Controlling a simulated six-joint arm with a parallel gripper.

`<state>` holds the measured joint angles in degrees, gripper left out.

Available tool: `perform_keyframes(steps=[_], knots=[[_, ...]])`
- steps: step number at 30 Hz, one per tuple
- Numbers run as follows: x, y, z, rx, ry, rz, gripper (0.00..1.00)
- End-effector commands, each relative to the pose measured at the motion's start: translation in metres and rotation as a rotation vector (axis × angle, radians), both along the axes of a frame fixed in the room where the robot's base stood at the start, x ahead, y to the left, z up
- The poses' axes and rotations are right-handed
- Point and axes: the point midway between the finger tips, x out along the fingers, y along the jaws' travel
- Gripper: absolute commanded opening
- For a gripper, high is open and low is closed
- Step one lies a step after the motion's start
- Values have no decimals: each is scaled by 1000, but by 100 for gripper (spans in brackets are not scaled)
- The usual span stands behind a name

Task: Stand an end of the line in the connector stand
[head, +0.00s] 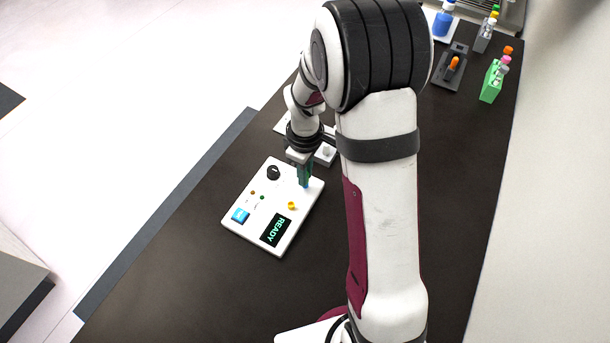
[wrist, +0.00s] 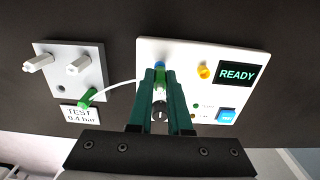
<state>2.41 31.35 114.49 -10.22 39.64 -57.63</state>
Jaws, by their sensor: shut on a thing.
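My gripper (wrist: 160,76) is shut at the edge of a white device (head: 255,225), its green fingers pointing down at it. It also shows in the head view (head: 304,174). A blue piece (wrist: 160,65) shows at the fingertips; I cannot tell whether it is a port or part of the held end. A thin white line (wrist: 120,83) runs from the fingers left to a green connector (wrist: 85,98). That connector is at the lower edge of a white plate (wrist: 92,54) with two white pegs and a hole, perhaps the connector stand. Whether the connector is seated is unclear.
The device has a yellow port (wrist: 205,72), a READY screen (wrist: 237,74), a blue button (wrist: 227,116) and a black knob (head: 273,172). A label reading TEST (wrist: 80,114) is by the plate. Bottle holders, including a green one (head: 491,82), stand far right. Front table is clear.

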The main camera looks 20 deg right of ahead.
Motion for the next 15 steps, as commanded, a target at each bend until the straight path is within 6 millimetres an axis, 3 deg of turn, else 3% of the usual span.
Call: perform_keyframes(steps=[15], knots=[[0,0,4,0,0,0,0]])
